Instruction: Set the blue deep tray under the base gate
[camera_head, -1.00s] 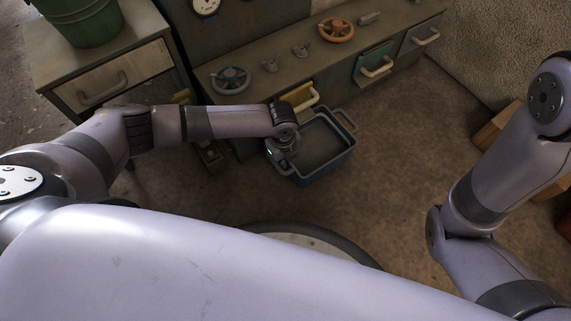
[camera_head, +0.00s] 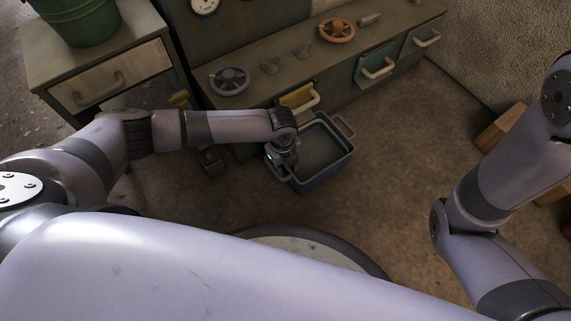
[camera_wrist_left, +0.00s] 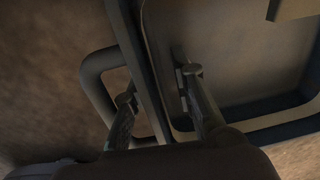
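The blue deep tray (camera_head: 326,183), an open dark-blue box with a loop handle at each end, is in front of the low cabinet in the head view. My left gripper (camera_head: 287,166) is at the tray's left end. In the left wrist view, its fingers (camera_wrist_left: 157,82) straddle the tray's end wall, one inside and one on the handle side. It appears shut on this wall, though the contact is partly hidden. The tray also shows in the left wrist view (camera_wrist_left: 228,48). My right arm is at the right; its gripper is out of view. I cannot identify the base gate.
The low cabinet (camera_head: 330,58) behind the tray has yellow (camera_head: 297,98) and teal (camera_head: 374,68) fronts with handles, and handwheels on top. A drawer unit (camera_head: 105,75) with a green bucket (camera_head: 85,18) stands left. Brown floor right of the tray is clear.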

